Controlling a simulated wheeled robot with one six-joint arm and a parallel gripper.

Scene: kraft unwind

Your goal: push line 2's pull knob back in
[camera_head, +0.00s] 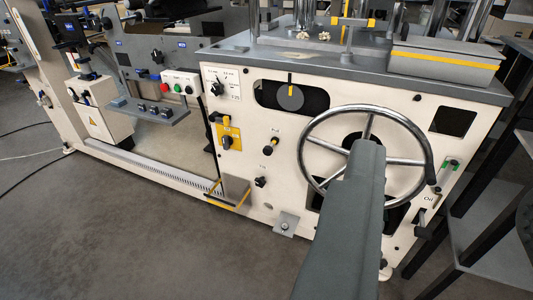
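The cream machine panel (240,105) fills the middle of the view. A small dark knob (275,141) with a pale stem sits right of a yellow switch plate (229,136). Another black knob (260,182) sits lower on the panel. Their labels are too small to read, so I cannot tell which knob belongs to line 2, or whether either is pulled out. A grey-green link of my arm rises from the bottom and covers part of the panel and handwheel. No gripper fingers show.
A large metal handwheel (313,124) stands out from the panel at the right. A yellow-edged bracket (229,206) juts out low on the left. A control box (180,81) with red and green buttons is farther left. The floor (130,240) in front is clear.

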